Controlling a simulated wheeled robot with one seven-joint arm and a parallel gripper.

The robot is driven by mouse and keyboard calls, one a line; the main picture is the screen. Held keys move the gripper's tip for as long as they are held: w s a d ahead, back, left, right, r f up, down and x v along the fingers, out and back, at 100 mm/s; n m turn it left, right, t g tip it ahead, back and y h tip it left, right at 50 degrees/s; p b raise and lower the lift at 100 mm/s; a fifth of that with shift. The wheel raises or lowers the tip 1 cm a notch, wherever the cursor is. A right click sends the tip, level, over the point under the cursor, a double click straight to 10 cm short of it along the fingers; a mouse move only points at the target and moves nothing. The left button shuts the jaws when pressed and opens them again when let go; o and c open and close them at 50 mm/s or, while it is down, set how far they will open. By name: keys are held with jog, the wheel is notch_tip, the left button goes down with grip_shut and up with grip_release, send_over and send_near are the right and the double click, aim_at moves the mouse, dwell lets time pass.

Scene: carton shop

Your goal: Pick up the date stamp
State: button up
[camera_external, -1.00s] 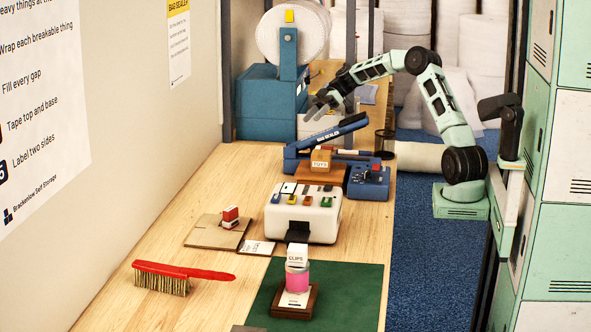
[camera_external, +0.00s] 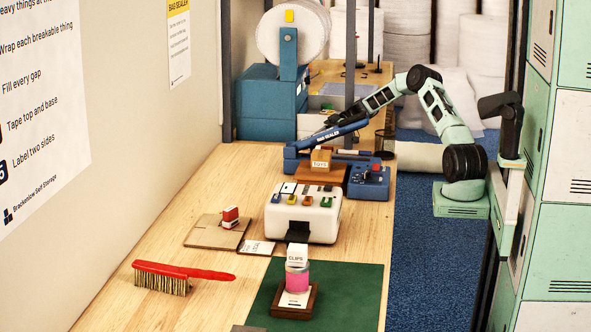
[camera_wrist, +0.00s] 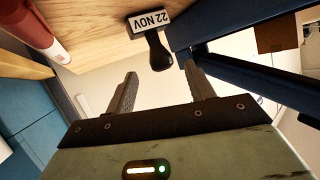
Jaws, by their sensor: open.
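The date stamp (camera_wrist: 152,38), with a black handle and a white face reading "22 NOV", shows at the top middle of the wrist view. It is on or near a wooden surface. My gripper (camera_wrist: 161,82) is open, its two grey fingers apart with nothing between them. The stamp's black knob lies just beyond the fingertips, roughly in line with the gap, and does not appear to touch them. In the external view my gripper is mostly hidden behind the blue bag sealer arm (camera_external: 328,134), and I cannot make out the stamp there.
The blue sealer arm (camera_wrist: 250,80) runs close to the right finger in the wrist view. A red and white cylinder (camera_wrist: 38,32) is at upper left.

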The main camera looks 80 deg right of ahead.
jog(key=p+x, duration=0.1)
jog(key=x, duration=0.5)
jog(key=shift+a+f+p, duration=0.15)
jog(key=shift+f+p, duration=0.15)
jog(key=shift+p, duration=0.05)
jog(key=c, duration=1.1)
